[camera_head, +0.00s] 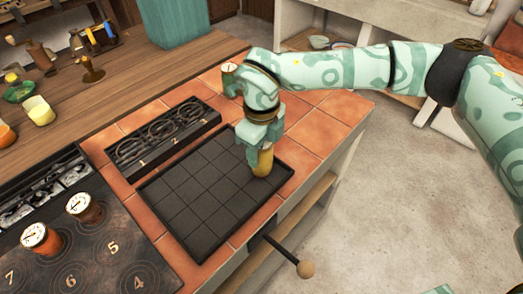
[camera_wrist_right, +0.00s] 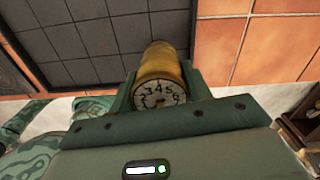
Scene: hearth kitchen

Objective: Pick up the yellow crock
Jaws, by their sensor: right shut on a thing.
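The yellow crock (camera_head: 264,162) is at the right part of the black gridded tray (camera_head: 187,238), between the fingers of my right gripper (camera_head: 259,146). In the right wrist view the yellow crock (camera_wrist_right: 160,72) shows its numbered dial face, with my right gripper (camera_wrist_right: 160,90) shut on it. The gridded tray (camera_wrist_right: 85,40) lies beyond it. I cannot tell whether the crock touches the tray. My left gripper is not in view.
A rack with numbered slots (camera_head: 160,135) sits behind the tray. Two dial-topped crocks (camera_head: 42,240) stand on the dark numbered stovetop at the left. Another dial-topped thing (camera_head: 229,72) is behind my right arm. A knobbed lever (camera_head: 304,268) sticks out at the counter front. Open floor lies right.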

